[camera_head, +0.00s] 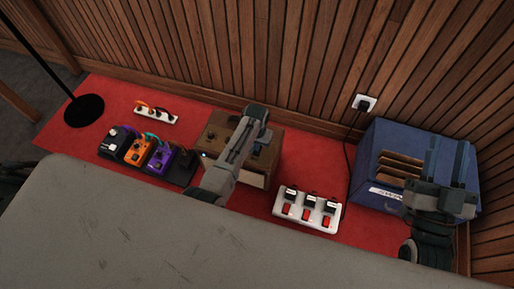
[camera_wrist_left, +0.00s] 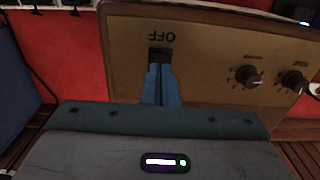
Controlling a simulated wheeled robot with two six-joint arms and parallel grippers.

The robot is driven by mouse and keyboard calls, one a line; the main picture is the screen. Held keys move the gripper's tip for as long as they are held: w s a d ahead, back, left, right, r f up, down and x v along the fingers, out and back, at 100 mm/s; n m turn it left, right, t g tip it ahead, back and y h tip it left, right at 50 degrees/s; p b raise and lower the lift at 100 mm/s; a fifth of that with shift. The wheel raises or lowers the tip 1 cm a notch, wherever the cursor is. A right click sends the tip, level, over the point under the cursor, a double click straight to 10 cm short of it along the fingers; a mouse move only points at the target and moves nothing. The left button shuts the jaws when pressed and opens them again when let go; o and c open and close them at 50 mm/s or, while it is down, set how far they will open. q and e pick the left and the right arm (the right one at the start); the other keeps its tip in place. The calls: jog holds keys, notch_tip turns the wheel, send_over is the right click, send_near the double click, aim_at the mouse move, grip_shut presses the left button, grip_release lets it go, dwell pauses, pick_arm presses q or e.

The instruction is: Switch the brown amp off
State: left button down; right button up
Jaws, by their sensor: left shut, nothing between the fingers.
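The brown amp (camera_head: 267,158) stands on the red mat against the wood wall, partly covered by my left arm in the head view. In the left wrist view its tan panel (camera_wrist_left: 215,65) shows the upside-down word OFF, a dark switch (camera_wrist_left: 159,55) beside that word, and two dark knobs. My left gripper (camera_wrist_left: 160,84) is shut and empty, its blue fingertips at the switch; I cannot tell whether they touch it. In the head view the left gripper (camera_head: 254,118) is over the amp, fingertips hidden. My right gripper (camera_head: 446,158) is open and empty in front of the blue box.
A blue box (camera_head: 375,150) with brown slats stands at right, its cable running to a wall socket (camera_head: 364,103). A white power strip (camera_head: 308,209) with red switches lies nearby. Several pedals (camera_head: 138,151) and a smaller strip (camera_head: 156,116) are left. A grey surface fills the foreground.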

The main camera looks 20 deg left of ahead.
pick_arm(q)
jog(key=shift+f+b, duration=0.55)
jog(key=shift+f, duration=0.4)
dwell(0.4)
jog(key=shift+r, duration=0.15)
notch_tip(320, 180, up, 7)
jog(key=p, duration=0.8)
jog(key=shift+s+f, duration=0.1)
jog(key=shift+f, duration=0.1)
dwell(0.3)
